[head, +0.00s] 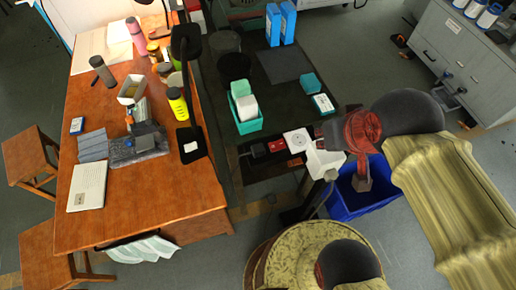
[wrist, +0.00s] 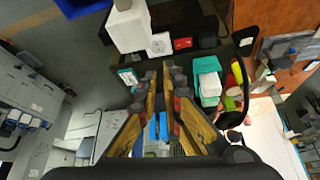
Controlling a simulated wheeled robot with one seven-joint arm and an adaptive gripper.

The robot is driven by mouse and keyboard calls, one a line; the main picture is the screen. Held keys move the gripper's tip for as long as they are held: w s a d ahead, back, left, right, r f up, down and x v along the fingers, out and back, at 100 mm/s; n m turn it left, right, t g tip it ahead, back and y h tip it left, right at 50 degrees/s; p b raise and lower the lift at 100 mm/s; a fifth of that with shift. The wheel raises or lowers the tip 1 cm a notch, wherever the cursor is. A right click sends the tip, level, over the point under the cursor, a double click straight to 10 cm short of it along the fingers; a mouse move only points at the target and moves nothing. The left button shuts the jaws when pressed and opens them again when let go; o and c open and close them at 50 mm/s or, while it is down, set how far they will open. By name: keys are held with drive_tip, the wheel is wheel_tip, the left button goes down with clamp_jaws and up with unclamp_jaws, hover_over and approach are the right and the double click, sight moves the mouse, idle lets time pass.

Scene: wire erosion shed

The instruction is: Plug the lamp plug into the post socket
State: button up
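A round white socket (head: 296,140) sits on a square plate at the near right of the dark bench, beside a white block (head: 322,160). In the wrist view the socket (wrist: 160,44) lies beyond the fingertips, next to the white block (wrist: 128,30). A red block (head: 277,145) lies left of the socket. I cannot make out the lamp plug for certain in either view. A black desk lamp (head: 187,45) stands on the wooden desk. My gripper (wrist: 172,72) shows two fingers with a gap between them and nothing visible held; it is apart from the socket.
The dark bench carries a teal basket (head: 248,126), blue boxes (head: 281,24) and a dark mat (head: 284,65). The wooden desk (head: 180,195) at left holds a laptop, bottles and jars. A blue bin (head: 345,205) stands below the white block. Grey cabinets (head: 450,60) stand far right.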

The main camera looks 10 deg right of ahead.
drive_tip(key=shift+o, duration=0.5)
drive_tip(key=shift+a+r+p, duration=0.15)
drive_tip(key=shift+a+p, duration=0.25)
drive_tip(key=shift+p, duration=0.15)
drive_tip(key=o, duration=0.6)
drive_tip(key=w+a+f+g+p, duration=0.1)
drive_tip(key=a+p, duration=0.1)
drive_tip(key=w+a+f+n+g+p, duration=0.1)
drive_tip(key=a+f+g+p, duration=0.1)
drive_tip(key=p, duration=0.1)
drive_tip(key=w+a+f+n+g+p, duration=0.1)
drive_tip(key=a+f+p, duration=0.1)
drive_tip(key=shift+w+a+f+g, duration=0.15)
drive_tip(key=shift+w+f+g, duration=0.05)
drive_tip(key=shift+w+g, duration=0.2)
drive_tip(key=shift+o, duration=0.4)
drive_tip(key=w+a+f+n+g+p, duration=0.1)
drive_tip(key=w+a+f+p, duration=0.2)
drive_tip(key=f, duration=0.5)
drive_tip(key=shift+w+a+g+p, duration=0.2)
drive_tip(key=shift+a+g+p, duration=0.25)
drive_tip(key=shift+a, duration=0.55)
drive_tip(key=t, duration=0.1)
hover_over(258, 148)
drive_tip(key=shift+d+f+m, duration=0.1)
drive_tip(key=shift+f+m, duration=0.3)
drive_tip(key=shift+f, duration=0.4)
drive_tip(key=shift+f, duration=0.1)
drive_tip(key=shift+f, duration=1.15)
